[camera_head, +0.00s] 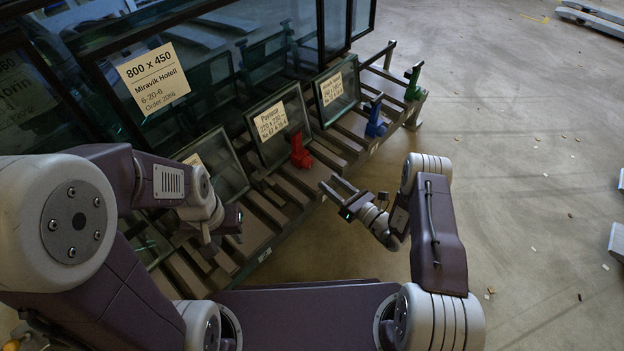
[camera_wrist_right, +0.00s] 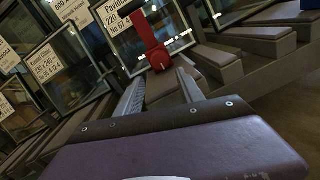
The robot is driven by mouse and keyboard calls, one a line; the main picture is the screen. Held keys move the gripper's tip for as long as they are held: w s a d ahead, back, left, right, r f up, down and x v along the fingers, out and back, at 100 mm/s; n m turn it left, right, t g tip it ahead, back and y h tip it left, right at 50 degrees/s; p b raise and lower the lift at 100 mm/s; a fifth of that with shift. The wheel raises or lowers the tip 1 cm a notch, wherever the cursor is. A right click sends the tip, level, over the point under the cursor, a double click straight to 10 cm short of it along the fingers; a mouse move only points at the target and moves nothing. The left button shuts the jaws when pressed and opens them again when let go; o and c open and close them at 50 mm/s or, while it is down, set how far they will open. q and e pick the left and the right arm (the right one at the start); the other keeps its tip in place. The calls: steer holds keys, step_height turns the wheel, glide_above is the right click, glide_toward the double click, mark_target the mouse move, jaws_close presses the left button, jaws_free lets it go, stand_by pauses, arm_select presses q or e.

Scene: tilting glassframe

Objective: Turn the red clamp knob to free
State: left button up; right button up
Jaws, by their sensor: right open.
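The red clamp knob (camera_head: 300,152) sits on the rack in front of the middle small framed pane (camera_head: 278,125). In the right wrist view the red knob (camera_wrist_right: 158,54) stands upright just beyond my fingertips, between their lines. My right gripper (camera_head: 336,188) is open and empty, pointing toward the red knob with a gap between them. It also shows in the right wrist view (camera_wrist_right: 158,82), its two fingers spread. My left gripper (camera_head: 226,222) is at the rack's left part, away from the red knob; its fingers are too dark and overlapped to read.
A blue knob (camera_head: 375,118) and a green knob (camera_head: 413,84) stand further right along the rack (camera_head: 335,162). A large labelled glass pane (camera_head: 215,75) leans behind the small panes. The floor (camera_head: 530,200) right of the rack is mostly clear, with small scattered bits.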

mark_target(310, 165)
steer(key=shift+w, duration=0.1)
steer(key=b+x, duration=0.6)
steer(key=x, duration=0.2)
steer(key=shift+w+a+f, duration=0.1)
steer(key=shift+a+f, duration=0.05)
steer(key=shift+f, duration=0.05)
steer(key=shift+w+a+r, duration=0.1)
steer(key=shift+w+a, duration=0.05)
steer(key=shift+w, duration=0.05)
steer(key=shift+w+r, duration=0.1)
steer(key=shift+r, duration=0.05)
